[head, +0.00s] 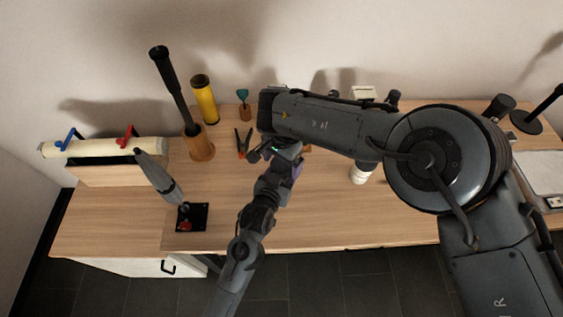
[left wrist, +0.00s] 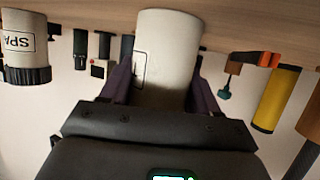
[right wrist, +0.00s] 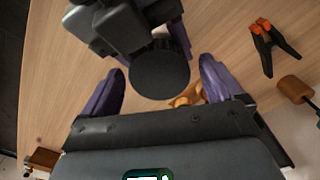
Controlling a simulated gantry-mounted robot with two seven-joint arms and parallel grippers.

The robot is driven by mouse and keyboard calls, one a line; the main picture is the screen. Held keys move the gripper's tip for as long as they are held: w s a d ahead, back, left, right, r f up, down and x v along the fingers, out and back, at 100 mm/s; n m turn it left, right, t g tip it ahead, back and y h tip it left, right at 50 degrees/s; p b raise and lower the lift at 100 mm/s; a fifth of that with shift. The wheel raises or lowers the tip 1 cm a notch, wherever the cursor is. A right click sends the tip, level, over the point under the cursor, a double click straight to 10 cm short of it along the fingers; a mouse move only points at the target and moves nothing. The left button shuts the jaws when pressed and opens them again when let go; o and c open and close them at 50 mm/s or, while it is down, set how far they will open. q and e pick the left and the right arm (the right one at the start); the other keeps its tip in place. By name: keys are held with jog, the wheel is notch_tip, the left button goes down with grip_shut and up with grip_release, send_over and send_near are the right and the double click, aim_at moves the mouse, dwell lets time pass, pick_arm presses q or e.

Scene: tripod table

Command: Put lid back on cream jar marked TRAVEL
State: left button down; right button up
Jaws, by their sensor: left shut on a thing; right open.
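My left gripper (left wrist: 161,68) is shut on a white jar (left wrist: 168,45); only the edge of its label shows, so I cannot read the name. In the right wrist view, a black ribbed round lid (right wrist: 160,74) lies between the fingers of my right gripper (right wrist: 162,70), which is open with a gap on each side. A bit of white shows past the lid; the lid appears to be on or just over the held jar, but I cannot tell whether it is seated. In the head view, my right arm largely hides the jar and grippers.
Another white jar (left wrist: 20,45), marked with letters starting "SPA", has a black lid. A white jar (head: 360,173) also shows in the head view. An orange-tipped clamp (head: 243,143) and a yellow cylinder (head: 203,99) stand left of the grippers. The front middle of the table is clear.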

jog(key=shift+r, duration=1.95)
jog(key=shift+c, duration=0.5)
jog(key=shift+r+m, duration=0.6)
jog(key=shift+r, duration=1.1)
jog(key=shift+f, duration=4)
jog(key=shift+c, duration=0.3)
